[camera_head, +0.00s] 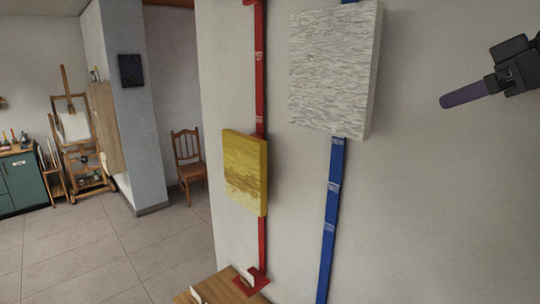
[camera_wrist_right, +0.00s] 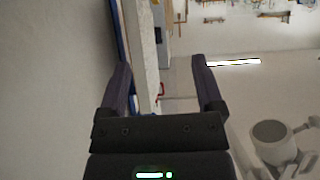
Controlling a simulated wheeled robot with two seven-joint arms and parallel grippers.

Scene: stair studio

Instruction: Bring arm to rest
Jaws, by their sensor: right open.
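My right gripper (camera_head: 462,95) is at the upper right in the head view, in front of the pale wall and to the right of the white textured panel (camera_head: 334,68). In the wrist view its two dark fingers (camera_wrist_right: 163,78) stand apart with nothing held between them. The edge of a pale panel (camera_wrist_right: 142,50) shows past the left finger, beside a blue strip (camera_wrist_right: 121,35). My left gripper is not in view.
A yellow panel (camera_head: 245,173) hangs over a red strip (camera_head: 262,60) on the wall. A blue strip (camera_head: 331,215) runs below the white panel. A wooden surface (camera_head: 225,285) is at the bottom. A chair (camera_head: 188,158) and easel (camera_head: 76,130) stand farther back, with open tiled floor between.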

